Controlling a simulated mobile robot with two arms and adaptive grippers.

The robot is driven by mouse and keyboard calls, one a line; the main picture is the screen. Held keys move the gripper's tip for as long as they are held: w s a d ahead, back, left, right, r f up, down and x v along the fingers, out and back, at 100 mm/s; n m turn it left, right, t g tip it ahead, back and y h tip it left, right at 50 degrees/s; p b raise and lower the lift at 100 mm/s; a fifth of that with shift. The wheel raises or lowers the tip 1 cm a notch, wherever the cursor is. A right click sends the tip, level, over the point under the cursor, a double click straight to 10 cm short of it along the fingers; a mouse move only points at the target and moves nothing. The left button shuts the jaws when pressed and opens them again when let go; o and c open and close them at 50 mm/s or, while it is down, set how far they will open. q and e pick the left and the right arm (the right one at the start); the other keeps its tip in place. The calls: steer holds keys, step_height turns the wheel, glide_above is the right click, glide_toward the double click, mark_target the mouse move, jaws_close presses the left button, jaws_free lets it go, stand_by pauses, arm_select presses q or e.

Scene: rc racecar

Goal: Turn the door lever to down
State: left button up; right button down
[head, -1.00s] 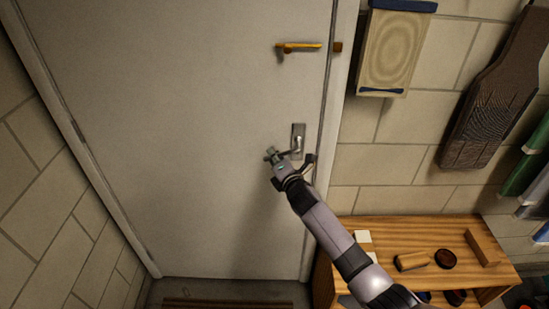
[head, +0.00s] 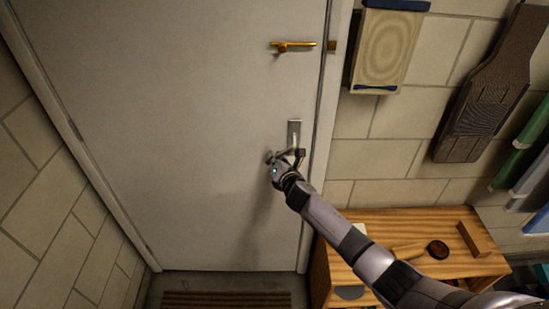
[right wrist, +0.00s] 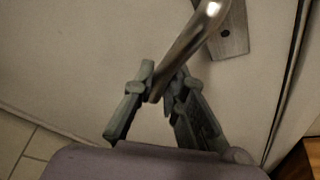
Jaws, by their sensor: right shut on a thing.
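The grey metal door lever (head: 289,150) sits low on the right side of the white door (head: 190,110), below its upright backplate (head: 294,130). In the right wrist view the shiny lever (right wrist: 190,45) slants down and left from its plate (right wrist: 232,32). My right gripper (head: 285,158) is at the lever's free end. In the right wrist view its two fingers (right wrist: 158,88) stand on either side of the lever's end and are shut on it. The gripper partly hides the lever in the head view. My left gripper is not in view.
A brass latch (head: 293,46) sits higher on the door near the frame. A wooden bench (head: 350,220) with small items stands to the right, below my right arm. A board (head: 385,48) and a dark paddle-shaped piece (head: 488,85) hang on the block wall. A mat (head: 225,300) lies at the door's foot.

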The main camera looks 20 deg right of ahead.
steer(key=shift+d, duration=0.1)
steer(key=c, duration=1.6)
jaws_free()
steer(key=shift+s, duration=0.15)
steer(key=v, duration=1.1)
steer(key=shift+s, duration=0.35)
steer(key=shift+r, duration=0.1)
